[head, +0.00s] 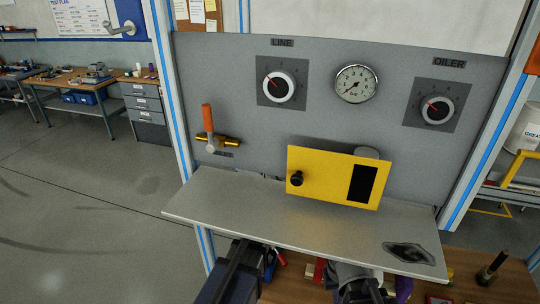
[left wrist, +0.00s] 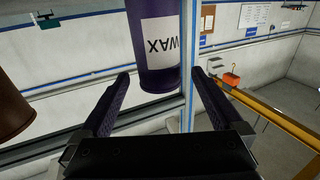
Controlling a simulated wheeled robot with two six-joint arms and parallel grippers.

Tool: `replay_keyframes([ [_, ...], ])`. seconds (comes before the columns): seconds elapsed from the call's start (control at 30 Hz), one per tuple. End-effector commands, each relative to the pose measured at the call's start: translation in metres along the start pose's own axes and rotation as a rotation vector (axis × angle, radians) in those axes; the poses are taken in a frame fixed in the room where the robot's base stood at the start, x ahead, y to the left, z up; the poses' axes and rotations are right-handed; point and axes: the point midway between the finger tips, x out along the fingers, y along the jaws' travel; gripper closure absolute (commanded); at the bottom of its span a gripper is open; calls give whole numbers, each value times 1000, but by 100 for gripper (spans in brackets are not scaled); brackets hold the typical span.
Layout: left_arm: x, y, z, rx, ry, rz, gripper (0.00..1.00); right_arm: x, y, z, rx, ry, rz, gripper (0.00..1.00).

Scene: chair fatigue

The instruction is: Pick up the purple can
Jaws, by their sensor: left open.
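A dark purple can (left wrist: 158,75) with a white label reading WAX, upside down in the picture, shows at the top middle of the left wrist view. Its upper part is cut off by the frame edge. My left gripper (left wrist: 161,76) is open, with its two dark fingers to either side of the can's lower end in the picture. I see no finger touching the can, and how deep it sits between them is hard to tell. In the head view, a small purple patch (head: 404,287) shows below the metal shelf; I cannot tell if it is this can. My right gripper cannot be made out.
A sloping metal shelf (head: 300,220) below the grey gauge panel (head: 320,110) hides much of the lower area in the head view. A yellow box (head: 330,177) stands on it. A brown object (left wrist: 14,108) is at the left of the left wrist view, a yellow rail (left wrist: 275,115) at the right.

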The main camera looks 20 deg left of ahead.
Motion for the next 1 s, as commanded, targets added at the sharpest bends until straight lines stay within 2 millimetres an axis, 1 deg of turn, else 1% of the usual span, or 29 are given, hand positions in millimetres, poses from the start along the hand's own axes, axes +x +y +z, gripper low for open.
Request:
replay_keyframes([
  [0.03, 12, 1, 1, 0, 0, -2, 0, 1, 0, 0, 0, 0, 0, 100],
  [0.13, 25, 1, 0, 0, 0, 0, 0, 0, 0, 0, 0, 0, 0, 100],
  [0.2, 29, 1, 0, 0, 0, 1, 0, 0, 0, 0, 0, 0, 0, 100],
  [0.4, 28, 1, 0, 0, 0, 1, 0, 0, 0, 0, 0, 0, 0, 100],
  [1.0, 28, 1, 0, 0, 0, 1, 68, 0, 0, 0, 0, 0, 0, 100],
])
